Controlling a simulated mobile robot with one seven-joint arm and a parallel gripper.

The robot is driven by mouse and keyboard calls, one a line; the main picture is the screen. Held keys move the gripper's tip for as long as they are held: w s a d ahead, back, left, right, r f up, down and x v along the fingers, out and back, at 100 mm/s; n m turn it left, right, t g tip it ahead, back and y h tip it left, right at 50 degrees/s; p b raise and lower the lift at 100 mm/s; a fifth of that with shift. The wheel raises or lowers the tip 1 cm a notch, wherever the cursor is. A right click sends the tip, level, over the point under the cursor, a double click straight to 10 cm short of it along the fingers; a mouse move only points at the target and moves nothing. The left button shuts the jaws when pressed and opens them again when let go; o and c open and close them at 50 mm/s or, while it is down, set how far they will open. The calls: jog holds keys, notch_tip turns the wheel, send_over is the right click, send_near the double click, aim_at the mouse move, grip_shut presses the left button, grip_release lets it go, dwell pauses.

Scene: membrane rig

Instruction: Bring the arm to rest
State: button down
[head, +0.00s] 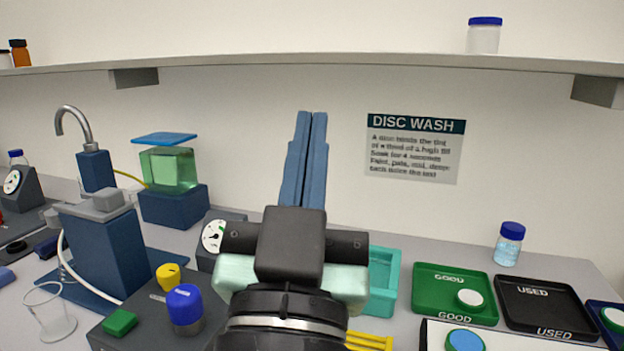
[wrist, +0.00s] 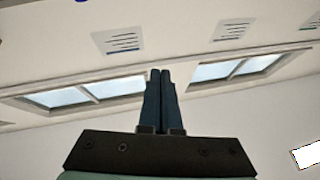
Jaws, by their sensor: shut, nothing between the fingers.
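My gripper (head: 312,118) stands upright in the middle of the head view, its blue fingers pointing up in front of the wall. The fingers are pressed together with nothing between them. In the wrist view the shut fingers (wrist: 160,75) point toward the upper wall and ceiling, with windows beyond. My gripper is above the bench and touches nothing that I can see. My gripper body and wrist hide part of the bench behind them.
A shelf (head: 350,63) runs across above. A teal tub (head: 384,280) is just right of my wrist; green (head: 427,300) and black (head: 520,310) trays lie further right. Left are a control box with knobs (head: 185,305), a glass beaker (head: 50,312) and a blue tap stand (head: 97,172).

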jog(key=s+r+n+t+y+p, duration=0.1)
jog(key=s+r+p, duration=0.1)
jog(key=r+p, duration=0.5)
jog(key=s+r+n+t+y+p, duration=0.1)
jog(key=r+p, duration=0.6)
jog(key=r, duration=0.9)
jog(key=shift+s+t+y, duration=0.3)
jog(key=shift+s+t, duration=0.2)
jog(key=shift+s, duration=0.6)
jog(key=shift+r, duration=0.1)
